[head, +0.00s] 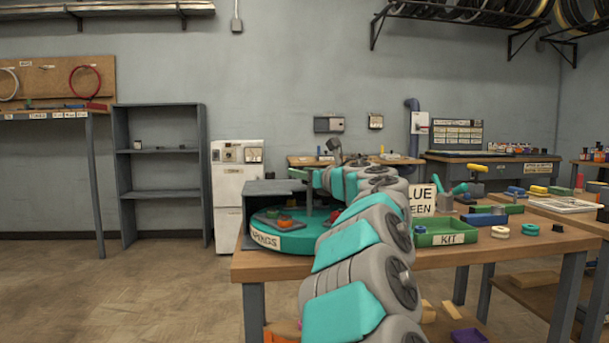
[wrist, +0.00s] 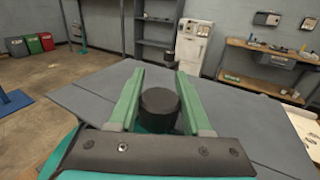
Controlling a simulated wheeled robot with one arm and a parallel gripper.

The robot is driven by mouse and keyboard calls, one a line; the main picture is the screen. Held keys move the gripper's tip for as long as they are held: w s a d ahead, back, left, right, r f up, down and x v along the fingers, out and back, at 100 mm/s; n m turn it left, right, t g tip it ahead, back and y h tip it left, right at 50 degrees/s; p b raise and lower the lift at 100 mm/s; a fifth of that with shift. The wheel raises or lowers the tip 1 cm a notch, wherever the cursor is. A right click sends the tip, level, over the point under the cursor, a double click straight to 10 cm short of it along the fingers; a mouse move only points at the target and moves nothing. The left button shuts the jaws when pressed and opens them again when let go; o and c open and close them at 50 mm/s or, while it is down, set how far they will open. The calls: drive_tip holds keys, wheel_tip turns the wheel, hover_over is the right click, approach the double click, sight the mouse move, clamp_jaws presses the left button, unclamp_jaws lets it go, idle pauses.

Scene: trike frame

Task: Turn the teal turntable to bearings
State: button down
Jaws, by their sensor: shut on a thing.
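My gripper (head: 300,175) is above the turntable in the head view. In the wrist view my gripper (wrist: 160,80) has its two green fingers on either side of a dark round knob (wrist: 160,103) and is shut on it. Teal surface shows below the knob.
A grey cover (head: 268,187) stands over the back of the turntable; grey panels (wrist: 95,95) spread around the knob in the wrist view. A green KIT tray (head: 440,232) and a sign (head: 422,200) stand right of my arm. Open floor lies left of the bench.

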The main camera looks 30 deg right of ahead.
drive_tip(key=shift+a+n+y, duration=0.2)
drive_tip(key=shift+n+y, duration=0.6)
drive_tip(key=shift+y, duration=0.5)
drive_tip(key=shift+c, duration=1.7)
unclamp_jaws()
drive_tip(key=shift+s+d, duration=0.2)
drive_tip(key=shift+s, duration=0.35)
drive_tip(key=s+b, duration=0.1)
drive_tip(key=s, duration=0.5)
drive_tip(key=shift+s+d, duration=0.3)
drive_tip(key=shift+d, duration=0.15)
